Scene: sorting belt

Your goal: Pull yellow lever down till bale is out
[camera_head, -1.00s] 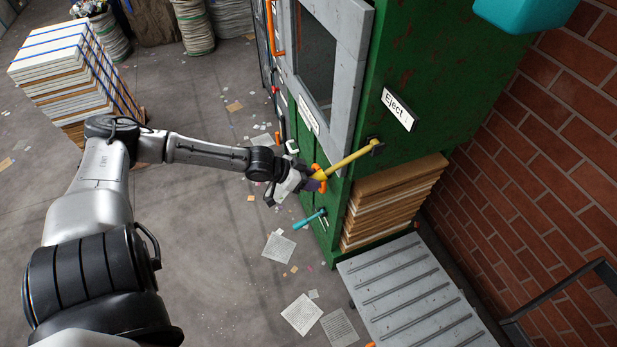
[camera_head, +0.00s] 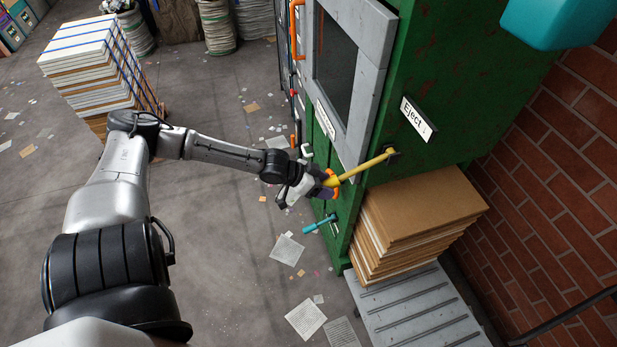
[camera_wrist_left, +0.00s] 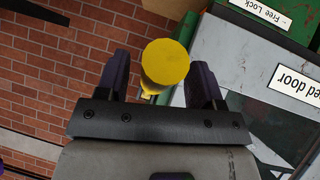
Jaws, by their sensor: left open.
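The yellow lever (camera_head: 362,168) sticks out from the side of the green baler (camera_head: 440,75), below the "Eject" sign (camera_head: 417,118). My left gripper (camera_head: 328,185) is at the lever's free end. In the left wrist view, the fingers of this open gripper (camera_wrist_left: 160,82) stand on either side of the lever's round yellow end (camera_wrist_left: 166,65), with a gap showing at each side. The bale (camera_head: 425,205), a brown-topped stack of layers, sticks out of the baler's lower opening over the grey ridged platform (camera_head: 425,315). Its rear is hidden inside the machine. My right gripper is not in view.
A teal handle (camera_head: 318,225) juts from the baler's front, just below my left gripper. A brick wall (camera_head: 560,190) and dark rail (camera_head: 560,315) lie right of the platform. A strapped stack (camera_head: 95,65) stands at left. Open floor has scattered papers (camera_head: 305,316).

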